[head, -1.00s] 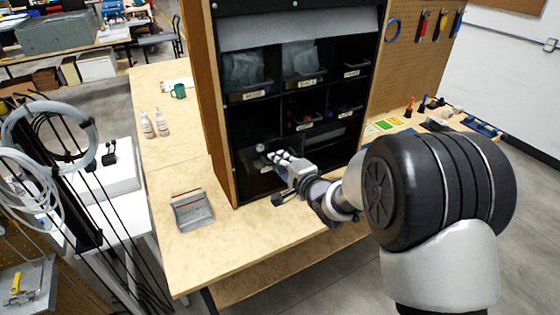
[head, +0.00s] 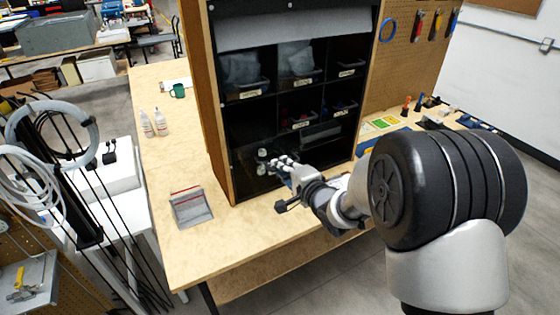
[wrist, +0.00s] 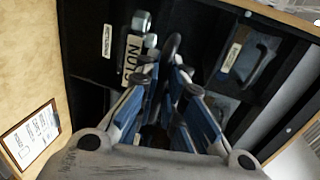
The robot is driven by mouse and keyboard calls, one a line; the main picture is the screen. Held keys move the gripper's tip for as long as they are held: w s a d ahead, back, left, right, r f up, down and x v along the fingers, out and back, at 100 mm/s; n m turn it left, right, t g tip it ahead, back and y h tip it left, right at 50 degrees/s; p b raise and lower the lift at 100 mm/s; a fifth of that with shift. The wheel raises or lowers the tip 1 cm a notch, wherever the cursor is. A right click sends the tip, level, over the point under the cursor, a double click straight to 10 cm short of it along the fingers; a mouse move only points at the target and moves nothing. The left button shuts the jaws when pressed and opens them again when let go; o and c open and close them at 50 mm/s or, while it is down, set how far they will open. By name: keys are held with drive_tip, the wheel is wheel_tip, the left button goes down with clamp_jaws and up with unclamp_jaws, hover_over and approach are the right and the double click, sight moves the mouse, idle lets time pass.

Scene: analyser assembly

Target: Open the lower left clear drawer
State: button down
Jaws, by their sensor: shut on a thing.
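The lower left clear drawer (head: 258,170) sits in the bottom left bay of the black cabinet in the head view. Its see-through walls are hard to make out against the dark bay, and pale metal parts show in it. In the wrist view a drawer label reading NUTS (wrist: 132,60) lies just left of my fingertips, with shiny metal parts (wrist: 141,22) beyond it. My gripper (head: 281,160) is at the front of this drawer, its fingers closed around part of the drawer front. It also shows in the wrist view (wrist: 172,62); the exact contact is hidden by the fingers.
Other labelled bins (head: 302,122) fill the cabinet bays above. A grey dustpan-like tray (head: 190,207) lies on the wooden bench left of the cabinet. Two white bottles (head: 153,124) and a green mug (head: 178,91) stand farther back. The bench before the drawer is clear.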

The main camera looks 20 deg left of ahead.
drive_tip(key=shift+a, duration=0.1)
drive_tip(key=c, duration=1.7)
unclamp_jaws()
drive_tip(key=shift+w, duration=0.1)
drive_tip(key=v, duration=1.2)
